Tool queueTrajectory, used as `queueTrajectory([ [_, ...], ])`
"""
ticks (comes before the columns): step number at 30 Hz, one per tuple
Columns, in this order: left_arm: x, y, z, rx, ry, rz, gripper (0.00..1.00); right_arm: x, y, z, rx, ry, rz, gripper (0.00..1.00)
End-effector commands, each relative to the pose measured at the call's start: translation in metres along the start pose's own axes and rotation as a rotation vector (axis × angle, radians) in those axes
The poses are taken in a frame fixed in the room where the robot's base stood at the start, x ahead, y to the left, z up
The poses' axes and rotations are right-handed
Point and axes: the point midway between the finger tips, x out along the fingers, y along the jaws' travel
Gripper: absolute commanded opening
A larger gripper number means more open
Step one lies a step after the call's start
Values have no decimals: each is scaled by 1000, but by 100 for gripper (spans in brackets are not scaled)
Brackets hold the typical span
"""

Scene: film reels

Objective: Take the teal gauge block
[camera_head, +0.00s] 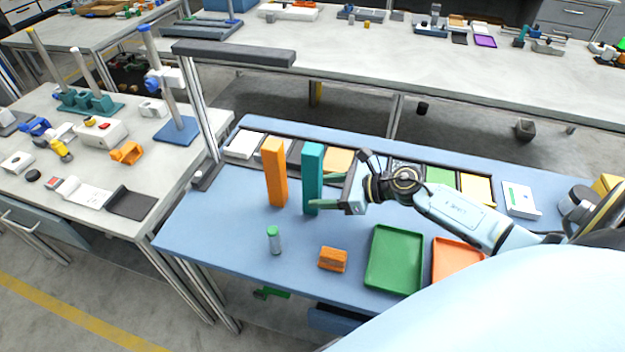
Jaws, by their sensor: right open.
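The teal gauge block (312,170) stands upright on the blue mat of the workbench, to the right of a tall orange block (274,172). My right gripper (320,191) comes in from the right at the lower part of the teal block. Its jaws are open, one greenish finger in front of the block's lower part and the other at its right edge. Whether either finger touches the block I cannot tell. My left gripper is not in view.
A small green-capped cylinder (274,240) and an orange brick (333,259) are nearer the front. A green tray (394,262) and an orange tray (455,262) lie to the right. A row of bins and a metal post with an overhead bar (233,52) stand behind and left.

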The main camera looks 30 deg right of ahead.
Motion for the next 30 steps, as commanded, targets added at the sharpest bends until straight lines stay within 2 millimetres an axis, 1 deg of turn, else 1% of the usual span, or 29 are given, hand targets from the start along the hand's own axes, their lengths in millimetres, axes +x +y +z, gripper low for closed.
queueTrajectory([
  [2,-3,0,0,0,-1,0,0,12,-1,5,2,-4,0,62],
  [6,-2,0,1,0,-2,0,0,29,-1,3,2,-2,0,62],
  [9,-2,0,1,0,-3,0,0,33,-1,3,1,0,0,62],
  [15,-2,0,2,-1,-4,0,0,33,-1,3,0,0,0,62],
  [27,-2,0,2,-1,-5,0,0,32,-1,3,0,0,0,9],
  [30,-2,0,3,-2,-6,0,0,32,-2,4,-1,-2,-1,9],
])
